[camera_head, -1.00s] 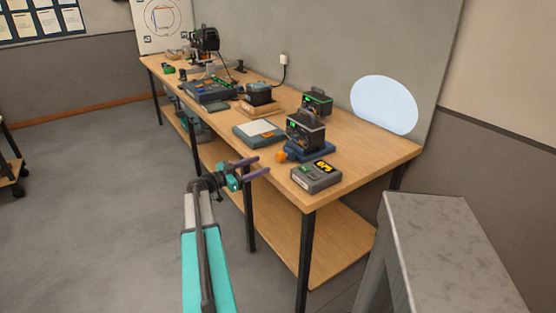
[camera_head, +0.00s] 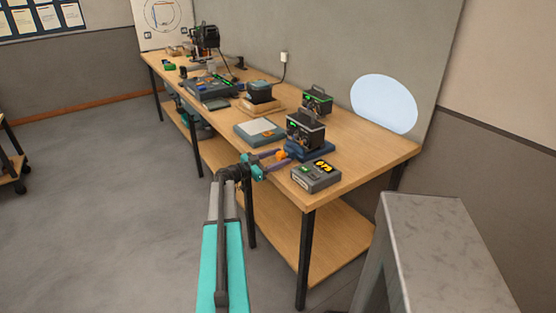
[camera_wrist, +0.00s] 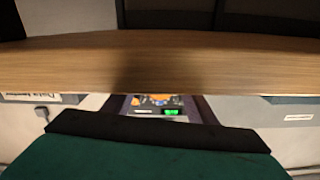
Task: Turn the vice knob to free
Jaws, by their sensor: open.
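The vice (camera_head: 318,152) is a blue block near the bench's front edge, with a black box-shaped device (camera_head: 305,130) with a handle standing on it. Its orange knob (camera_head: 282,155) faces the front left. My gripper (camera_head: 284,158) is open, its two purple fingers pointing at the knob, with the tips beside it. In the head view I cannot tell whether they touch it. In the wrist view, an orange patch (camera_wrist: 157,99) and a green lit display (camera_wrist: 171,112) show small beyond the dark bar of my gripper; the knob's setting is not readable.
A flat blue-grey pad (camera_head: 260,131) lies behind left. A second black device (camera_head: 317,101) stands behind. A grey stand (camera_head: 425,222) is at right.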

